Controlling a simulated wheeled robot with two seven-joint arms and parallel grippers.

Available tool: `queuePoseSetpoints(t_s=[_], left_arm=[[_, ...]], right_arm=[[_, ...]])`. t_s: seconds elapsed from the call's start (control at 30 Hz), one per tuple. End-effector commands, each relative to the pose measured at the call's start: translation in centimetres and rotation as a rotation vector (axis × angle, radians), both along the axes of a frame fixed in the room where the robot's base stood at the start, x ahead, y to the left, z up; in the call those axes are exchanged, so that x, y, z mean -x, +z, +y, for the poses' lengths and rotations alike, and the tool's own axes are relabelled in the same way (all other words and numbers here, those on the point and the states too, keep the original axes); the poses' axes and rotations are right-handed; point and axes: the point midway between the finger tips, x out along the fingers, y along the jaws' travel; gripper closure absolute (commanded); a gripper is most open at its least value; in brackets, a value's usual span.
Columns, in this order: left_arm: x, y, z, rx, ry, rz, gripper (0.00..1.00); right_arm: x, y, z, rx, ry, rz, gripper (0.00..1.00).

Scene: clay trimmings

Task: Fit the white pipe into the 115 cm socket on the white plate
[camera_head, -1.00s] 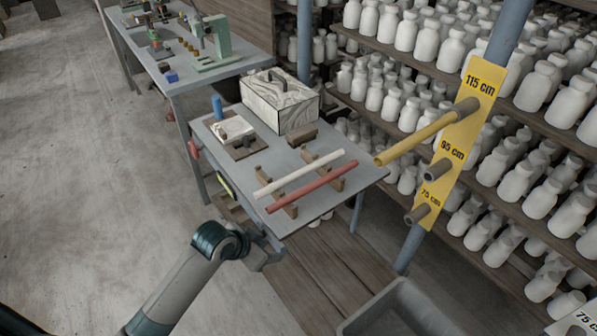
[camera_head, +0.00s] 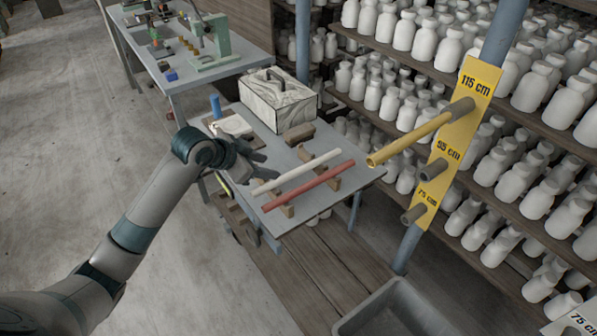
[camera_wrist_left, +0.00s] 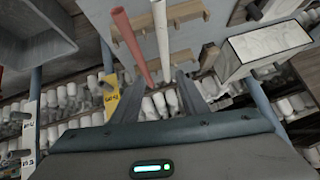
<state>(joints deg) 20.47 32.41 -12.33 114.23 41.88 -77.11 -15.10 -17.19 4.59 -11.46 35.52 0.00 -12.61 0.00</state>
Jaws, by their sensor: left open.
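The white pipe (camera_head: 305,167) lies across wooden rests on the grey table (camera_head: 357,178), behind a red pipe (camera_head: 310,186). My right gripper is not in view.
A yellow plate (camera_head: 456,140) on a post carries several sockets; a yellow pipe (camera_head: 410,138) sticks out of its 115 cm one. A marbled box (camera_head: 280,103) and blue cylinder (camera_head: 216,106) stand on the table. A grey bin (camera_head: 350,325) is below. Shelves of white bottles stand behind.

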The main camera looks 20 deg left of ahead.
Motion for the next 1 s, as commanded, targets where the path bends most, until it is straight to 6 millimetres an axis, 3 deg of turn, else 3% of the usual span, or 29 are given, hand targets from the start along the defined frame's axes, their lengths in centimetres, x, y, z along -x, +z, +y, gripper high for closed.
queuePoseSetpoints(t_s=[0.13,0.57,1.0], left_arm=[[-0.7,1.0,0.3,0.002,-0.006,-0.011,0.6],[-1.0,0.7,0.1,0.003,-0.006,-0.01,0.6],[-5.2,-3.7,-2.0,0.005,-0.004,-0.008,0.6]], right_arm=[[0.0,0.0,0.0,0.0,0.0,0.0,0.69],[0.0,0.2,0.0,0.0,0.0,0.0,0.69],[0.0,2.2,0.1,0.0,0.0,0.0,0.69]])
